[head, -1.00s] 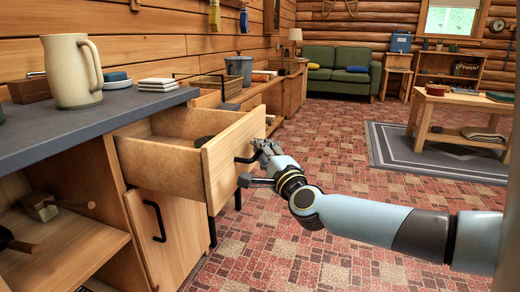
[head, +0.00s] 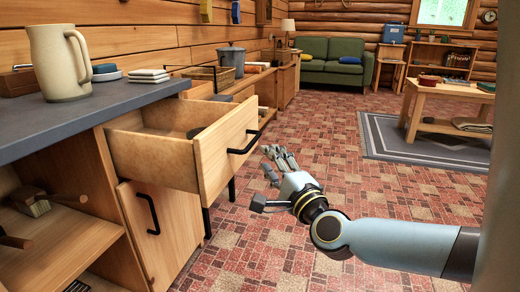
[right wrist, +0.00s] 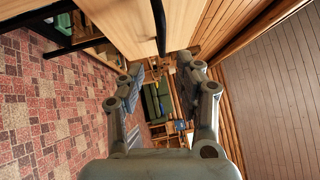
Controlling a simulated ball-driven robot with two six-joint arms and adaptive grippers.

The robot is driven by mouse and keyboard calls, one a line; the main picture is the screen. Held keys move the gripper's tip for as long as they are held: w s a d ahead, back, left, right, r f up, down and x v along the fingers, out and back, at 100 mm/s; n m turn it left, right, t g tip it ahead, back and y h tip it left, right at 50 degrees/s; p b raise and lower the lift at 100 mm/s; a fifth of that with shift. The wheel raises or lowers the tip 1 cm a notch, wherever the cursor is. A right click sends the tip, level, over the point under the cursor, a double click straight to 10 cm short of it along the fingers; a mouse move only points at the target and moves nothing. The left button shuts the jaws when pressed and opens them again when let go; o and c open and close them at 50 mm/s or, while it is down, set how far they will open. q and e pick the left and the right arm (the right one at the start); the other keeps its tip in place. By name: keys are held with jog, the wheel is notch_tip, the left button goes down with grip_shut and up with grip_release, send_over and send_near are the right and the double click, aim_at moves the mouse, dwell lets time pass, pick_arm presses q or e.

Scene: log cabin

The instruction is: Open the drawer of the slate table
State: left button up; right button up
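The slate table (head: 75,122) stands at the left with a dark grey top and a wooden body. Its wooden drawer (head: 222,158) is pulled well out, its inside visible from above, with a dark round thing (head: 195,132) inside. The black bar handle (head: 244,143) is on the drawer front. My right gripper (head: 279,162) is open and empty, to the right of the handle and apart from it. In the right wrist view its fingers (right wrist: 160,72) are spread, with the drawer front (right wrist: 128,25) and black handle (right wrist: 160,28) beyond them. My left gripper is not in view.
A cupboard door (head: 168,240) with a black handle is below the drawer. A low wooden table (head: 445,92) stands on a grey rug at the right. The tiled floor between is clear.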

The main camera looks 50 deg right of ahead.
jog(key=shift+v, duration=1.6)
